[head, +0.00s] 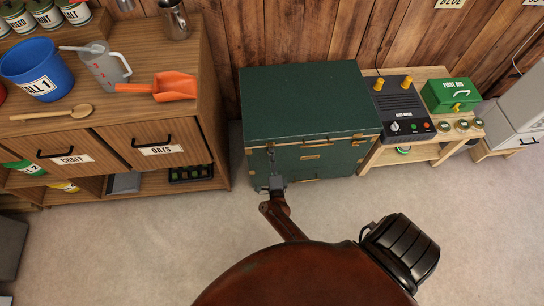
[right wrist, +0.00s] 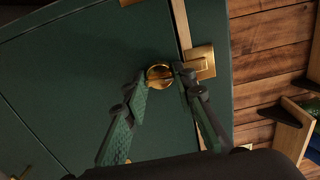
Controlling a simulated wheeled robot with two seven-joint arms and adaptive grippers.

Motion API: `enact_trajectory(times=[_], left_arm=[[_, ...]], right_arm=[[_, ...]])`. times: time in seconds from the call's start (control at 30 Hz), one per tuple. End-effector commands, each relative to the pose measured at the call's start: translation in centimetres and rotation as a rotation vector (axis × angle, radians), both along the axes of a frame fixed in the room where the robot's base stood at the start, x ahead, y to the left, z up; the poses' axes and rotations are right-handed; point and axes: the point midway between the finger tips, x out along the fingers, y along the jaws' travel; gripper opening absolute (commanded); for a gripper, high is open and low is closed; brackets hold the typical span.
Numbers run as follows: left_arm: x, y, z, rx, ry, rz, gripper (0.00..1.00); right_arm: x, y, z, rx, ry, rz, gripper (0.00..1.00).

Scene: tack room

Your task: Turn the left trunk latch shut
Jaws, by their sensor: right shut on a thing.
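The green trunk (head: 310,100) stands closed on the floor against the wood wall, with brass fittings on its front. A square brass plate (right wrist: 203,62) lies just beside the knob, at the lid seam. The latch's exact angle is hard to tell. My left gripper is not in view.
A wooden cabinet (head: 215,110) with a blue bucket (head: 38,68) and an orange scoop (head: 175,86) stands left of the trunk. A low wooden bench (head: 440,72) with a green first-aid box (head: 450,94) stands close on the right. The carpet in front is clear.

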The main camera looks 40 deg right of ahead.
Motion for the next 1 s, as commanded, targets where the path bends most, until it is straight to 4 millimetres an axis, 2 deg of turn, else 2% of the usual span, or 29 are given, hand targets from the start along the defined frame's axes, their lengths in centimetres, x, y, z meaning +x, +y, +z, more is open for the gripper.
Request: enact_trajectory(times=[0.47,0.5,0.73,1.0], left_arm=[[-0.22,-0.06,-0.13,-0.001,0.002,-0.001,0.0],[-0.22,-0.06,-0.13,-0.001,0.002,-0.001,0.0],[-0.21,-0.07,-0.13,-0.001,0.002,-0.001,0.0],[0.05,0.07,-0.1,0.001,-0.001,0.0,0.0]], right_arm=[[0.13,0.14,0.03,-0.01,0.006,0.003,0.01],[0.13,0.14,0.03,-0.01,0.006,0.004,0.28],[0.04,0.01,0.02,-0.01,0.006,0.001,0.43],[0.0,-0.04,0.0,-0.005,0.003,0.0,0.43]])
